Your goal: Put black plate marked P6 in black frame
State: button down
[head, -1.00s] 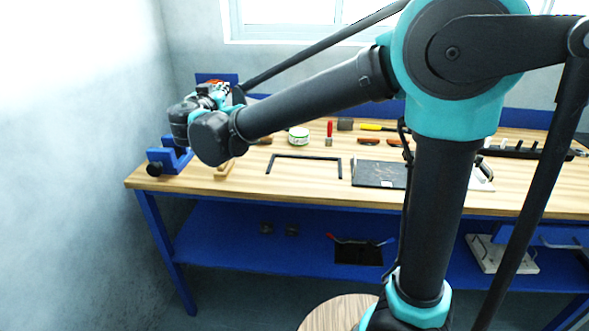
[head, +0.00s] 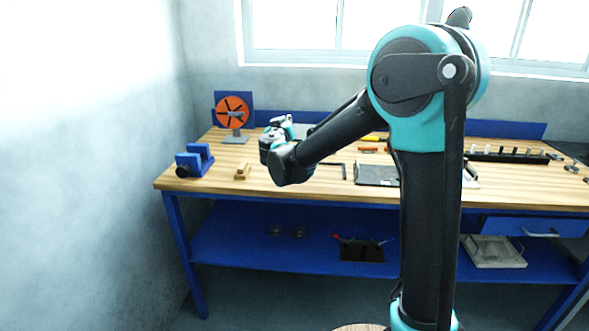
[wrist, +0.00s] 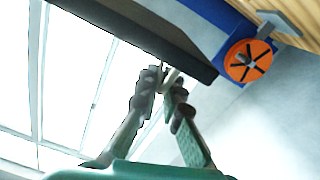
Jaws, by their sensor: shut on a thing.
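My gripper (wrist: 168,80) is shut at its fingertips on a small pale piece that meets a long dark slab (wrist: 150,35) in the wrist view. I take this slab for the black plate; no P6 mark shows on the side I see. In the head view my wrist is over the left-middle of the bench, and the fingers and plate are hidden behind it. The black frame (head: 344,171) lies flat on the bench; only its right end shows, the rest being behind my arm.
An orange wheel on a stand (head: 233,108) and a blue vise (head: 194,162) are at the bench's left, with a small wooden block (head: 243,171) nearby. A dark flat panel (head: 376,173) lies right of the frame. A rack (head: 507,157) stands far right.

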notch_tip(320, 180, down, 16)
jog(key=shift+f, duration=0.2)
jog(key=c, duration=1.7)
grip_release()
jog(key=shift+s, duration=0.1)
jog(key=s, duration=1.2)
jog(key=shift+a, duration=0.3)
